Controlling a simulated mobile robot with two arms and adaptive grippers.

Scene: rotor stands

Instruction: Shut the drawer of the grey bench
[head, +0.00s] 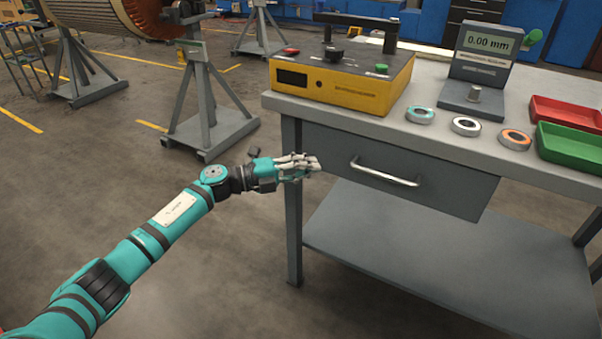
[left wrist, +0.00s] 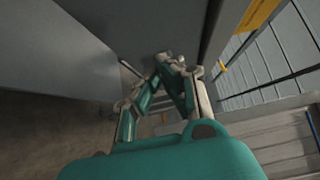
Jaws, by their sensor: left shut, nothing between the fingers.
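The grey bench (head: 292,220) stands at the right in the head view. Its drawer (head: 450,195) is under the top, with a pale bar handle (head: 385,174) across its front. The front looks near the bench's front edge; I cannot tell exactly how far out it is. My left gripper (head: 315,163) is shut and empty at the left end of the drawer front, by the front leg and left of the handle. Whether it touches is unclear. In the left wrist view its fingers (left wrist: 168,62) come together near grey surfaces. My right gripper is not in view.
On the bench top stand a yellow box (head: 350,97), a gauge with a display (head: 484,52), several rings and red (head: 565,112) and green (head: 570,148) trays. A lower shelf (head: 420,255) is empty. Rotor stands (head: 205,100) are behind. Floor left of the bench is open.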

